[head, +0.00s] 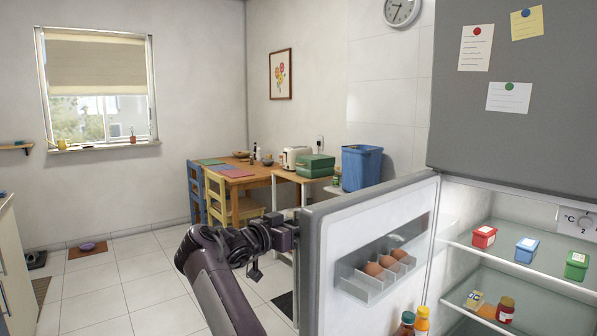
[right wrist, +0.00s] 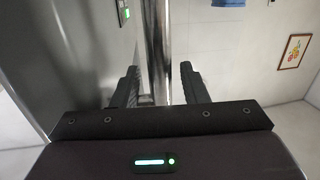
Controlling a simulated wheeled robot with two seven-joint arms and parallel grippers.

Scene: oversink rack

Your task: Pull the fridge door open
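The fridge door (head: 388,235) stands open, swung out to the left, with its white inner side facing me. Its grey edge (head: 310,270) is nearest my arm. My right gripper (head: 285,232) is at the outer side of the door, and its fingers are mostly hidden there in the head view. In the right wrist view the upright metal handle (right wrist: 155,45) runs between the two fingers of my right gripper (right wrist: 160,80). The fingers are apart, with a gap showing between the handle and the right-hand finger. My left gripper is not in view.
The fridge shelves (head: 520,275) hold small coloured boxes and jars. The door rack (head: 375,275) holds eggs, with bottles (head: 421,322) below. A table (head: 245,178) with chairs and a blue bin (head: 361,168) stand behind the door.

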